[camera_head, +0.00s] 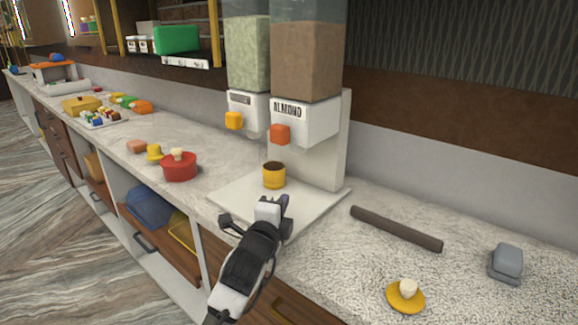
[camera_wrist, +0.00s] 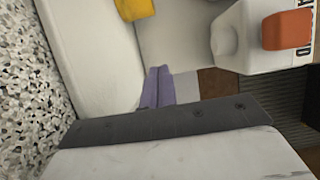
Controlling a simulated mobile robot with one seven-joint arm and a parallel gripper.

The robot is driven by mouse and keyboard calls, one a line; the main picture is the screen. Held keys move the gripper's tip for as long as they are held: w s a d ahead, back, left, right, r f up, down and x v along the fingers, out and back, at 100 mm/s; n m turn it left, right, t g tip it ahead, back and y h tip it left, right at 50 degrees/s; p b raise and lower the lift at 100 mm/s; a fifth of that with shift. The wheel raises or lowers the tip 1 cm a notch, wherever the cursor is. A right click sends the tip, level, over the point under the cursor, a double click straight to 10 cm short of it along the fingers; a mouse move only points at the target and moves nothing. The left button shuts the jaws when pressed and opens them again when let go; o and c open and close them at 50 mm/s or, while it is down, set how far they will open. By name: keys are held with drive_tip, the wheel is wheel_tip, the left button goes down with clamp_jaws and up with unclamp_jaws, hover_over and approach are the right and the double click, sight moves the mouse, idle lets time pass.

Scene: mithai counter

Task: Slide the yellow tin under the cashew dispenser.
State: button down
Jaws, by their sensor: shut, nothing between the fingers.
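The yellow tin (camera_head: 274,180), dark brown at its top, stands upright on the white base (camera_head: 233,203) of the two-hopper dispenser. It is below and a little in front of the spouts, nearer the right one marked ALMOND (camera_head: 300,118). The left dispenser (camera_head: 245,112), with a yellow-orange knob, has a label too small to read. My gripper (camera_head: 284,201) is shut and empty just in front of the tin. In the wrist view the tin (camera_wrist: 135,8) is cut off at the top edge, apart from the shut purple fingertips (camera_wrist: 157,88).
A dark rod (camera_head: 396,229), a yellow dish with a white knob (camera_head: 405,297) and a grey block (camera_head: 506,262) lie right of the base. A red pot (camera_head: 179,167) stands on the counter to the left. The dispenser's back panel (camera_head: 333,145) rises behind the base.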

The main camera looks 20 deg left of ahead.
sight(306, 164)
drive_tip(key=w+p, duration=0.2)
drive_tip(key=w, duration=0.3)
drive_tip(key=w+p, duration=0.3)
drive_tip(key=w, duration=0.3)
drive_tip(key=w+p, duration=0.2)
drive_tip(key=w, duration=0.4)
drive_tip(key=shift+w+a+p, duration=0.1)
drive_tip(key=shift+a+p, duration=0.2)
drive_tip(key=shift+p, duration=0.1)
drive_tip(key=a, duration=0.1)
drive_tip(key=s+a, duration=0.1)
drive_tip(key=a, duration=0.1)
drive_tip(key=shift+s+a, duration=0.2)
drive_tip(key=shift+a, duration=0.2)
